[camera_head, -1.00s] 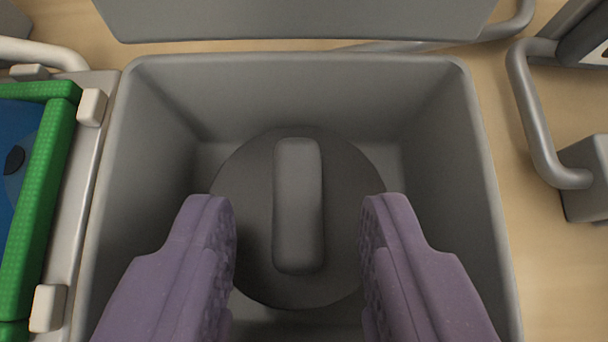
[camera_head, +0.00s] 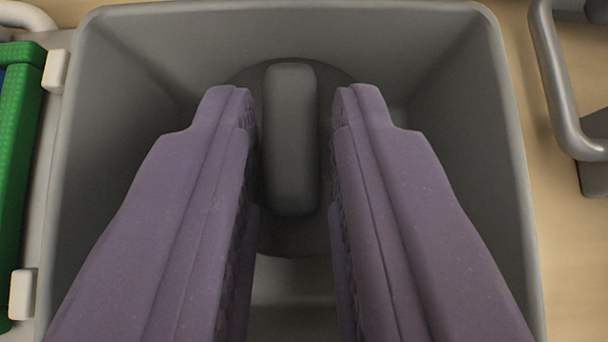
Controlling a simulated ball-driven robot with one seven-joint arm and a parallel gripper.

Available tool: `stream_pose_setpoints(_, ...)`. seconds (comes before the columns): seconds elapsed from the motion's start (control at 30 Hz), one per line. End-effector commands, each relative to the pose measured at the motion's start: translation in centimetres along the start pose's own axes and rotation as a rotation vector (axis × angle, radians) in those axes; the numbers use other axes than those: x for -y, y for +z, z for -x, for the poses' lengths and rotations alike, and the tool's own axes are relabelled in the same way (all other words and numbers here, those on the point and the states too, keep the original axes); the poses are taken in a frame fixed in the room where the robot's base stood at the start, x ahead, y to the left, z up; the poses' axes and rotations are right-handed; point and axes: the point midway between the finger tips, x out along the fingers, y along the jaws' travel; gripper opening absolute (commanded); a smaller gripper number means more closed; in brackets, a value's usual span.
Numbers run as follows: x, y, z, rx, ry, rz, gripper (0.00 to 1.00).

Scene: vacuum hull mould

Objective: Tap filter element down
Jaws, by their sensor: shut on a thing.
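A dark grey round piece with a raised, rounded bar (camera_head: 290,150) across its top lies inside a grey open bin; it may be the filter element. My gripper (camera_head: 295,120) has two purple fingers, reaching down into the bin, one on each side of the bar. The fingers are shut on the bar, though narrow dark strips show beside it and the exact contact is hard to see. The fingers hide the left and right parts of the round piece.
The grey bin (camera_head: 511,150) has high walls around my fingers. A green-edged tray (camera_head: 18,150) stands close on the left. A grey bent handle (camera_head: 560,90) is on the right, above the light wooden surface (camera_head: 560,245).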

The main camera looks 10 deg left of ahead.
Motion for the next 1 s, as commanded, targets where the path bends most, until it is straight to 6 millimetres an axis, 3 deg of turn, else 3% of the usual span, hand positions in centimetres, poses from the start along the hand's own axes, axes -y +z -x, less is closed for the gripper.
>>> stream_pose_setpoints(0.03, 0.1, 2.1, -0.3, 0.047, -0.002, 0.002, 0.0)
stream_pose_setpoints(0.27, 0.1, 2.0, -0.3, 0.046, -0.002, 0.002, 0.0)
stream_pose_setpoints(1.0, 0.1, -1.1, 1.8, 0.035, -0.001, 0.002, 0.0)
